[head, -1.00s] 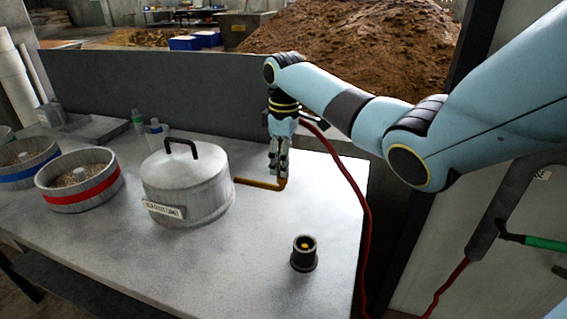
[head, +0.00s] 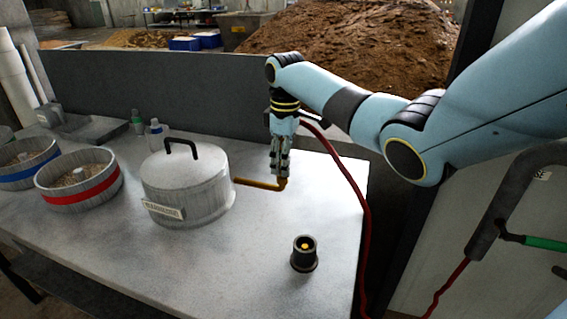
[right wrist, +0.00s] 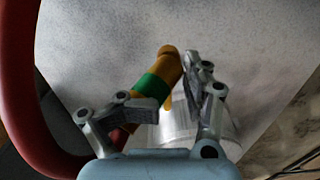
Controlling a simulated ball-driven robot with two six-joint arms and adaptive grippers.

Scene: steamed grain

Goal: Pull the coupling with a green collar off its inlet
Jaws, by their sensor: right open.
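My right gripper (head: 281,165) points down over the outer end of the brass inlet pipe (head: 258,184), which sticks out from the right side of the lidded metal pot (head: 187,190). In the right wrist view, my right gripper (right wrist: 175,88) is open, with its fingers on either side of the coupling. The coupling's green collar (right wrist: 152,88) shows with brass (right wrist: 168,65) beyond it and the red hose (right wrist: 18,85) leading from its near end. In the head view the gripper hides the collar. I cannot tell whether either finger touches the coupling. My left gripper is not in view.
A black socket (head: 304,254) stands at the table's front right. Red-banded (head: 80,192) and blue-banded (head: 28,172) steamer tubs and small bottles (head: 157,132) stand on the left. A grey wall (head: 150,95) runs behind. The red hose hangs over the table's right edge.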

